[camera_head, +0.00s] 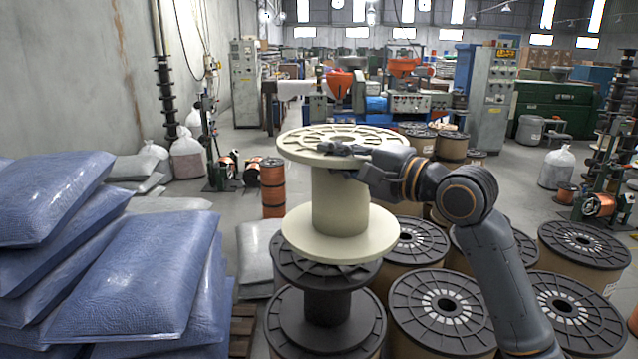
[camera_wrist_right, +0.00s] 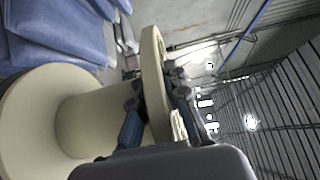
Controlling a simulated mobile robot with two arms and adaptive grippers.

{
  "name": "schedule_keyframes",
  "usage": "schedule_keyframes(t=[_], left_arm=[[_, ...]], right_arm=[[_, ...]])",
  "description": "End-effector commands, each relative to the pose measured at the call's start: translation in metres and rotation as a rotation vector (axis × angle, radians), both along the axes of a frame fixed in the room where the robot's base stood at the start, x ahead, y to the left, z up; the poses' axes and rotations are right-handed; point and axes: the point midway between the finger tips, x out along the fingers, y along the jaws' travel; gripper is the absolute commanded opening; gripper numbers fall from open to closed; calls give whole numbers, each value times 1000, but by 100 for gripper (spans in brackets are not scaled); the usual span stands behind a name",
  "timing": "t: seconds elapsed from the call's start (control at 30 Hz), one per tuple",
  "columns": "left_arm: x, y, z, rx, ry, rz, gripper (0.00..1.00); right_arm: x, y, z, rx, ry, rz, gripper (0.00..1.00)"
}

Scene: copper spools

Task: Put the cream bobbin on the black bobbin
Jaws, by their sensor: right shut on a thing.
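The cream bobbin (camera_head: 340,205) is upright, directly over the black bobbin (camera_head: 327,308) in the head view. Its lower flange hides much of the black bobbin's top flange; I cannot tell whether they touch. The black bobbin stands upright on a larger black-topped spool. My right gripper (camera_head: 345,151) is shut on the cream bobbin's top flange, from the right side. In the right wrist view, the fingers (camera_wrist_right: 158,105) are on either side of the flange of the cream bobbin (camera_wrist_right: 85,122). My left gripper is in neither view.
Several large black-topped spools (camera_head: 440,308) stand close together below and right of the bobbins. Blue sacks (camera_head: 140,275) are piled at the left. An orange spool stack (camera_head: 272,188) stands behind them. Machines fill the back, with open grey floor before them.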

Motion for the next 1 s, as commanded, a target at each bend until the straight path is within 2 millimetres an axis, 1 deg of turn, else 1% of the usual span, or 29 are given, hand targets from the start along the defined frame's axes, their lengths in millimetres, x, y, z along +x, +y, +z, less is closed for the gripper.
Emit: schedule_keyframes(t=[0.03, 0.23, 0.43, 0.5, 0.7, 0.8, 1.0], left_arm=[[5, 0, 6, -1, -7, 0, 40], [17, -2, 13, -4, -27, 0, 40], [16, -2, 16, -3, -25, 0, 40], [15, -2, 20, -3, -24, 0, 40], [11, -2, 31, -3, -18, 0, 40], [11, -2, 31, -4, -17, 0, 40], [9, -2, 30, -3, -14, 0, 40]], right_arm=[[4, 5, -5, 2, -3, 1, 0], [17, 17, -26, 3, -7, 0, 0], [23, 23, -36, 2, -6, 0, 0], [26, 26, -44, 1, -5, -1, 0], [25, 25, -66, 2, -6, -1, 0], [25, 25, -70, 3, -9, -1, 0], [25, 25, -71, 3, -10, -1, 0]])
